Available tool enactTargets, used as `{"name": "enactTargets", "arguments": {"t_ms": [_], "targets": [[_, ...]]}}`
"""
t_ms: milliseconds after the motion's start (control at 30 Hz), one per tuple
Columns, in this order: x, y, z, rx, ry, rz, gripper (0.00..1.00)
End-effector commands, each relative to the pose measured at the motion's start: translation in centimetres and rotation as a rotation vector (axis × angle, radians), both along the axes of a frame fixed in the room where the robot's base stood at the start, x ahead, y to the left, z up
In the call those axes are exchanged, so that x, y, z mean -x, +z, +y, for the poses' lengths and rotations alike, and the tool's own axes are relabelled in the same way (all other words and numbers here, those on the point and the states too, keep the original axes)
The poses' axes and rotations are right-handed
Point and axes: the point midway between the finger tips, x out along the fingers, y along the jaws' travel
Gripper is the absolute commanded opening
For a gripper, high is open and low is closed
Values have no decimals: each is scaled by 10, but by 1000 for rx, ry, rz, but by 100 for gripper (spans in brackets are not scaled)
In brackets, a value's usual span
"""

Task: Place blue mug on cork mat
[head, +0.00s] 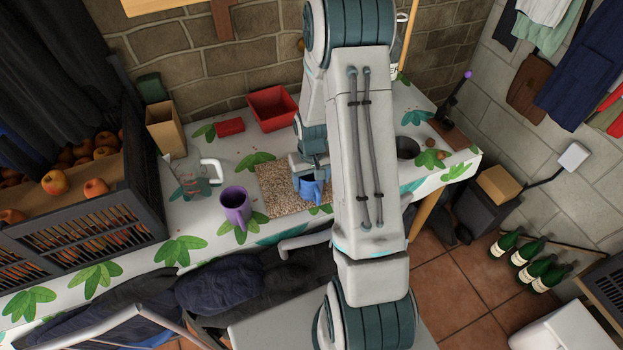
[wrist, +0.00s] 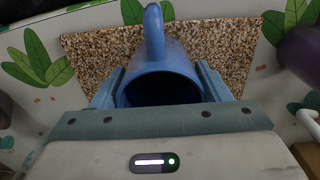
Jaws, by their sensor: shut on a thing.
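The blue mug (head: 309,189) is in my gripper (head: 309,175), over the right part of the speckled brown cork mat (head: 275,192) in the head view. In the wrist view the blue mug (wrist: 158,72) sits between the two fingers of my gripper (wrist: 158,88), which are shut on its sides. Its open mouth faces the camera and its handle points to the top of the picture. The cork mat (wrist: 90,50) spreads behind it. I cannot tell whether the mug's base touches the mat. My arm hides the area right of the mug.
A purple mug (head: 235,206) stands just left of the mat, and a clear pitcher (head: 195,178) is further left. A red bin (head: 271,107) and a small red box (head: 230,127) are behind. A dark crate of apples (head: 90,235) fills the table's left end.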

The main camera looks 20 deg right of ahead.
Motion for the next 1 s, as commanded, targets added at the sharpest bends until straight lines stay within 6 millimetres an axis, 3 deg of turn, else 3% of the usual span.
{"name": "enactTargets", "arguments": {"t_ms": [500,533,600,1000], "targets": [[0,-14,0,0,-1,-2,38],[0,-14,0,0,-1,-1,72],[0,-12,0,0,-1,-1,92],[0,-7,0,0,-1,-1,92]]}}
